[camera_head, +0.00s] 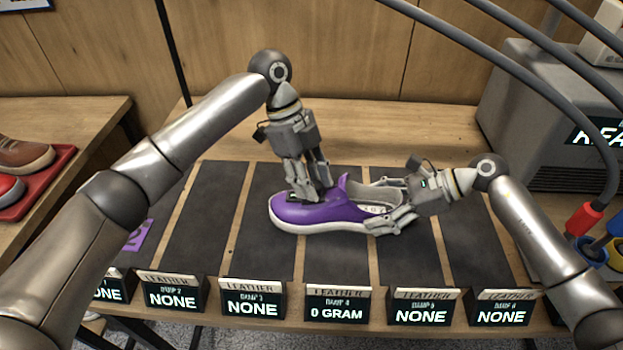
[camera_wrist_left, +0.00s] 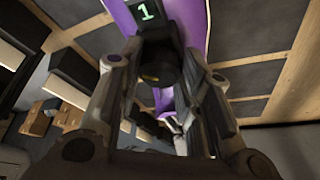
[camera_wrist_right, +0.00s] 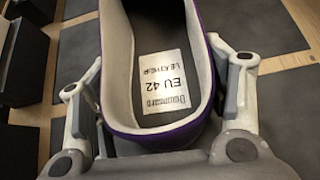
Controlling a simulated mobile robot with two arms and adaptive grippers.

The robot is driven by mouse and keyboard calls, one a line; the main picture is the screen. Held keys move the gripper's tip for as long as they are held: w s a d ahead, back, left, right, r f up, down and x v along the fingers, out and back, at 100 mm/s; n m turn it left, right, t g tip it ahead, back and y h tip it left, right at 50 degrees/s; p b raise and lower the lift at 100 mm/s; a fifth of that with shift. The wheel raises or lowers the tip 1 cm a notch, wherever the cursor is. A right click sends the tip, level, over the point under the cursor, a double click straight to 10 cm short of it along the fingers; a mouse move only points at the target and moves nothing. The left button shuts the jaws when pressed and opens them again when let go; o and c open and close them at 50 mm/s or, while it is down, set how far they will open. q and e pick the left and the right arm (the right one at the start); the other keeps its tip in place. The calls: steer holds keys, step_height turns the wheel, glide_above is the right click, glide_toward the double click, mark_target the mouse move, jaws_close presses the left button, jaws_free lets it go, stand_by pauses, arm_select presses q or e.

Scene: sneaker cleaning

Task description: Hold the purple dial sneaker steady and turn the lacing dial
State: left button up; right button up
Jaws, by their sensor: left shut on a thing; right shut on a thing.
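The purple sneaker (camera_head: 318,213) with a white sole lies on a dark mat strip, toe to the left. My left gripper (camera_head: 309,195) comes down from above and is shut on the black lacing dial on top of the shoe. In the left wrist view the dial (camera_wrist_left: 157,65) sits between the fingers, beside a small display reading 1 (camera_wrist_left: 146,10). My right gripper (camera_head: 390,207) is shut on the heel of the sneaker, one finger on each side. The right wrist view shows the heel opening (camera_wrist_right: 160,85) and an insole label (camera_wrist_right: 162,82) reading EU 42 leather.
A row of small displays stands along the front edge; one (camera_head: 336,310) reads 0 GRAM, others read NONE. A purple card (camera_head: 138,236) lies at left. A grey machine (camera_head: 540,110) stands at back right. A red tray (camera_head: 50,182) with shoes is far left.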

stand_by(0.3)
arm_select(q)
steer(key=o, duration=1)
steer(key=shift+o, duration=0.2)
steer(key=shift+r, duration=0.1)
steer(key=v, duration=1.2)
